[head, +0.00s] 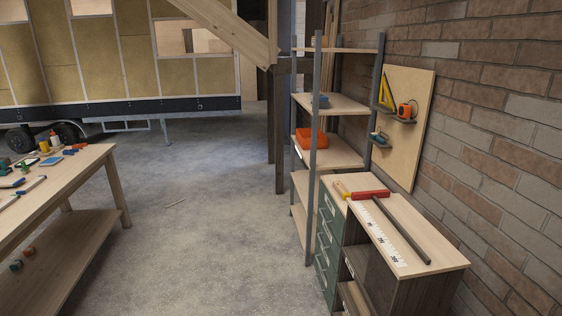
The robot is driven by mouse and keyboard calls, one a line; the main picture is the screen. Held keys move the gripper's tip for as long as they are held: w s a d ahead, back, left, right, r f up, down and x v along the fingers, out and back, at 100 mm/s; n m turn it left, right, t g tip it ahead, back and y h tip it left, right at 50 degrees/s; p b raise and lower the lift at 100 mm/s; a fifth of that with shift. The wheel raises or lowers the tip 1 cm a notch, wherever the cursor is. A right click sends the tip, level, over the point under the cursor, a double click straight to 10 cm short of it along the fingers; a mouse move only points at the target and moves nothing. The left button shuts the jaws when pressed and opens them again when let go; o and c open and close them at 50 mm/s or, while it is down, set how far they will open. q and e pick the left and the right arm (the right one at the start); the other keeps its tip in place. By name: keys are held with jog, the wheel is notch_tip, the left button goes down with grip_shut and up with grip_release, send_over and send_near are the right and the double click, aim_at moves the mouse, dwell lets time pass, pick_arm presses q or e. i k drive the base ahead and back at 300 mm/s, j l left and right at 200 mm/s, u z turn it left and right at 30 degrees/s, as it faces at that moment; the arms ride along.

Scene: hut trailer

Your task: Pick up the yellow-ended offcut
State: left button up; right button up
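I cannot make out for certain a yellow-ended offcut. Two small blocks lie on the lower shelf of the workbench at the left: one shows a teal end (16,265), the other an orange-red end (29,251). A small yellow item (44,146) stands on the bench top, too small to identify. On the cabinet at the right, a thing with a yellowish end (341,188) lies beside a red piece (367,194); its kind is unclear. Neither of my grippers is in view.
The workbench (95,158) carries several tools. The cabinet (440,256) holds a white number strip (378,236) and a dark bar (403,232). A shelf rack (340,153) holds an orange bin (307,138). The concrete floor between is open, with a thin sliver (176,203).

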aim_at(340, 188)
jog(key=i, duration=2.35)
jog(key=i+j+z, duration=0.1)
jog(key=i+z, duration=0.3)
jog(key=i, duration=0.15)
jog(key=i+j+z, duration=0.8)
jog(key=i, duration=0.2)
